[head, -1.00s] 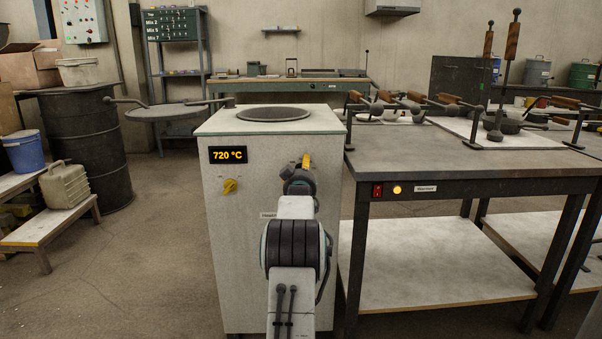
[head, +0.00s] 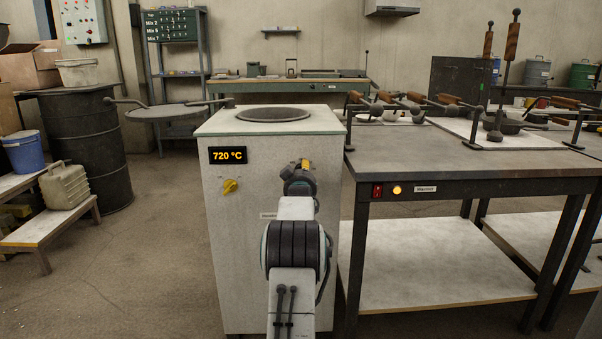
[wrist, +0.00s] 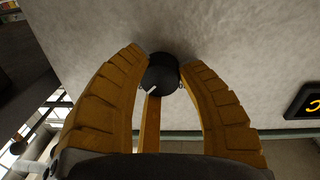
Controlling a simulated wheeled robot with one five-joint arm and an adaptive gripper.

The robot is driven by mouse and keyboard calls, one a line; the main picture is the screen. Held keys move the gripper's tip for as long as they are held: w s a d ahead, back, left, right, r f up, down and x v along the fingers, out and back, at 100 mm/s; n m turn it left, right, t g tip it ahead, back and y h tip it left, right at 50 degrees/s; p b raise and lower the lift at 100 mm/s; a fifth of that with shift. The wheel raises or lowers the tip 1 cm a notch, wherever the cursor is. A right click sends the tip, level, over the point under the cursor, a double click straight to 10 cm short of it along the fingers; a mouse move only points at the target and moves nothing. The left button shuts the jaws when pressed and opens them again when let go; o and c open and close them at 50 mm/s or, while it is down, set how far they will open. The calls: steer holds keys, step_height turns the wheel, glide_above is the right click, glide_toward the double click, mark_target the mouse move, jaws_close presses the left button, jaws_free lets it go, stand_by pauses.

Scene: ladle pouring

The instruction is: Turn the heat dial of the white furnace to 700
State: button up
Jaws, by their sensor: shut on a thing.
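The white furnace (head: 240,280) stands in the middle of the head view. Its display (head: 228,155) reads 720 °C. My gripper (head: 304,165) is at the upper right of the furnace's front panel. In the wrist view, its yellow fingers (wrist: 162,75) are shut around the black heat dial (wrist: 160,72). The dial shows a short white mark at its lower left. In the head view my arm hides the dial and part of a small label (head: 268,215).
A workbench (head: 440,185) with moulds and ladles stands close on the right. A dark drum (head: 88,150) and a low bench with a canister (head: 67,185) are on the left. The floor left of the furnace is clear.

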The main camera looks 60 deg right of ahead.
steer(key=shift+r, duration=0.2)
steer(key=shift+c, duration=1.2)
steer(key=shift+w+n, duration=0.1)
steer(key=shift+n, duration=0.2)
steer(key=n+b, duration=0.1)
steer(key=n, duration=0.1)
steer(key=shift+a+n, duration=0.1)
steer(key=shift+n, duration=0.2)
steer(key=shift+w+r+n, duration=0.1)
steer(key=shift+n, duration=1.4)
steer(key=o, duration=0.8)
steer(key=shift+w, duration=0.1)
steer(key=o, duration=0.4)
steer(key=shift+f, duration=0.2)
